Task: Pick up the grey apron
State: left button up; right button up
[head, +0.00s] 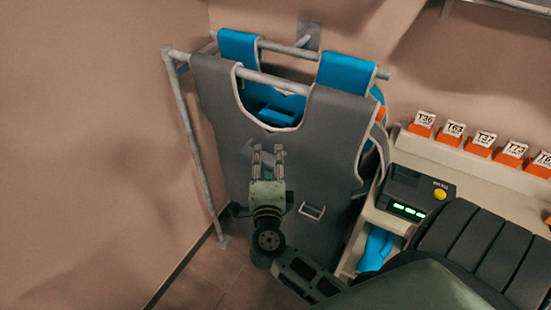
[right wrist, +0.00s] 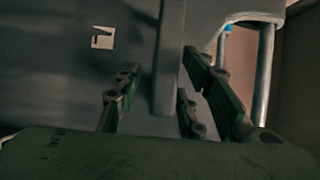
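The grey apron (head: 215,95) hangs from a metal rail in the head view, in front of a blue apron. My right gripper (head: 267,150) is in front of its middle, fingers pointing up along it. In the right wrist view the grey cloth of the apron (right wrist: 50,75) fills much of the background. There the right gripper's fingers (right wrist: 160,85) stand apart, with a raised grey strip (right wrist: 167,65) showing between them. I cannot tell whether they touch it. A pale buckle (head: 312,211) on the apron also shows in the wrist view (right wrist: 103,38). My left gripper is out of view.
The blue apron (head: 345,72) hangs behind on the same metal rack (head: 183,120), close to the wall. At right a beige counter (head: 405,150) carries orange holders with white tags (head: 451,132) and a dark device (head: 415,190) with green lights.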

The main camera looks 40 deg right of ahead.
jog(key=shift+w+d, duration=0.1)
jog(key=shift+w, duration=0.05)
jog(key=shift+f, duration=0.1)
grip_shut()
jog(key=shift+f, duration=0.15)
dwell(0.4)
